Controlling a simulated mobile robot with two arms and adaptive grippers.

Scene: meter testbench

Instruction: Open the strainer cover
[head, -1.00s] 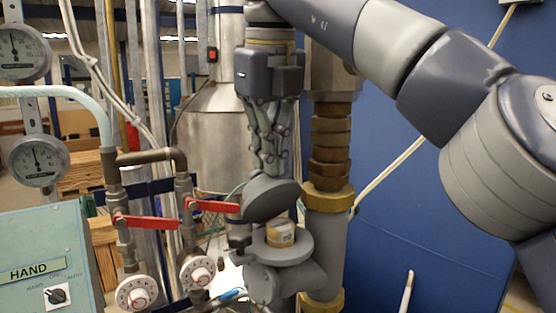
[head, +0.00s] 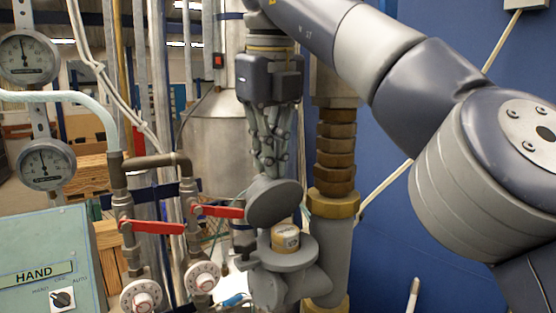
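The strainer cover (head: 273,203) is a grey round disc standing tilted up above the grey strainer body (head: 280,285). The body's round flange (head: 302,258) is exposed below it. A pale yellow cylinder with a label (head: 286,238) shows in the opening. My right gripper (head: 269,172) points down from above, with its fingers close together and its tips at the cover's upper edge. It looks shut. Whether the tips touch or pinch the cover is hard to tell. My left gripper is not in view.
Two red-handled valves (head: 155,227) (head: 220,212) and white dials (head: 202,277) stand left of the strainer. A grey pipe with brass fittings (head: 334,205) rises close on its right. Gauges (head: 46,163) and a HAND switch box (head: 45,245) are at far left.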

